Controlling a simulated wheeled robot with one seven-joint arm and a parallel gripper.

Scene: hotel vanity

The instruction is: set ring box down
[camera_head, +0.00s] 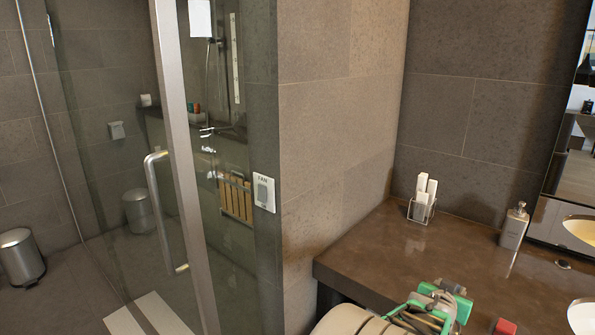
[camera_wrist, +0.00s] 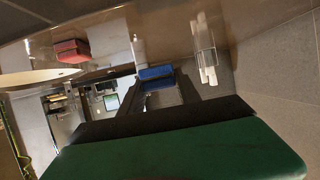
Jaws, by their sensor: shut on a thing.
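My gripper (camera_head: 444,300) is at the bottom right of the head view, over the front part of the dark counter (camera_head: 385,248). In the wrist view, my gripper (camera_wrist: 155,92) is shut on a small blue thing (camera_wrist: 155,72), which I take to be the ring box. The fingers and my green gripper body hide part of it. In the head view I cannot clearly make the box out between the fingers. I cannot tell whether its underside touches the counter.
A clear holder with white packets (camera_head: 423,200) stands by the back wall. A soap dispenser (camera_head: 514,226) stands right of it, near the sink (camera_head: 583,314). A red box (camera_head: 504,326) lies right of my gripper and shows in the wrist view (camera_wrist: 70,50). The counter's middle is clear.

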